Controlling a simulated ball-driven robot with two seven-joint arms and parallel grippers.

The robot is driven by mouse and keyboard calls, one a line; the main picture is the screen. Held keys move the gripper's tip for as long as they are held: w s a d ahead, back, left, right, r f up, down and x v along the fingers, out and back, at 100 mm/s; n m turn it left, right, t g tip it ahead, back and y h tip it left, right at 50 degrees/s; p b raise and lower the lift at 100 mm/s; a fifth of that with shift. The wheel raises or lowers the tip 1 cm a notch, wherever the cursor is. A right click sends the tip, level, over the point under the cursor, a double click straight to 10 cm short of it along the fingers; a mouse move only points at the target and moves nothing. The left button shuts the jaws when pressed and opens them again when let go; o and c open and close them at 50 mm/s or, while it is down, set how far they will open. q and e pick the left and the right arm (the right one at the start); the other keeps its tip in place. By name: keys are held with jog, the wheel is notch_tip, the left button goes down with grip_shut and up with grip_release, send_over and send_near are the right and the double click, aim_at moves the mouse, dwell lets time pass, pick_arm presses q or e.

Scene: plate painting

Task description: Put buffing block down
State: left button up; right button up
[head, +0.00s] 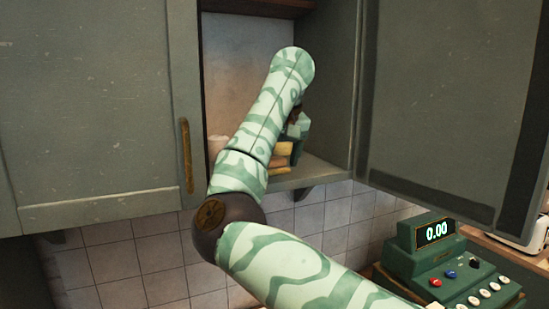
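My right arm reaches up into the open wall cabinet and hides much of its inside. My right gripper (299,127) shows only in part behind the forearm, low over the cabinet shelf (312,174). Its fingers are hidden, so I cannot tell whether they are open or shut. Just below it, small yellow and orange-brown blocks (281,161) lie on the shelf, partly covered by the arm. I cannot tell which of them is the buffing block, or whether the gripper touches one. My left gripper is out of view.
The cabinet's left door (95,110) and right door (450,100) flank the opening. A pale object (217,146) stands at the shelf's left. A green machine reading 0.00 (436,258) sits on the counter below right. Free shelf shows at the right.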

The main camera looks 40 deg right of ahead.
jog(key=shift+w, duration=0.1)
jog(key=v, duration=1.2)
